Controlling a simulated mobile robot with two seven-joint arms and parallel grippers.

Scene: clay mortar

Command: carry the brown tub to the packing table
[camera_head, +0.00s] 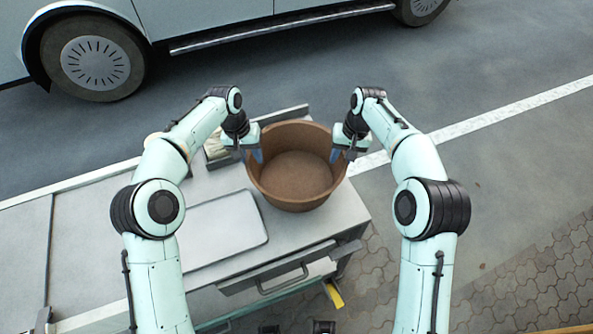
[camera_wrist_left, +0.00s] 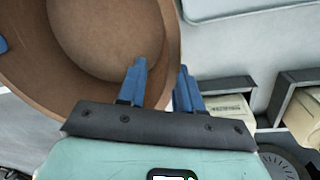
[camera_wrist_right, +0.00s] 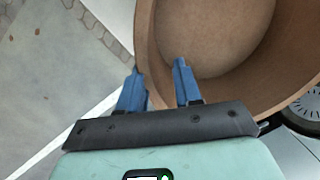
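The brown tub (camera_head: 296,168) is round and open-topped, upright at the right end of a light grey table (camera_head: 210,292). It looks empty and appears to rest on the top. My left gripper (camera_head: 247,155) is at its left rim; in the left wrist view its blue fingers (camera_wrist_left: 160,85) straddle the tub wall, one inside and one outside, with a gap. My right gripper (camera_head: 345,152) is at the right rim; in the right wrist view its fingers (camera_wrist_right: 157,85) also straddle the wall, with a gap inside. I cannot tell whether this is the packing table.
A flat grey panel (camera_head: 222,232) lies left of the tub. A small holder (camera_head: 216,152) stands behind it; the left wrist view shows pale boxes (camera_wrist_left: 230,107). The table front has a drawer handle (camera_head: 283,280). A van (camera_head: 200,25) stands beyond. Pavement (camera_head: 510,290) at right is clear.

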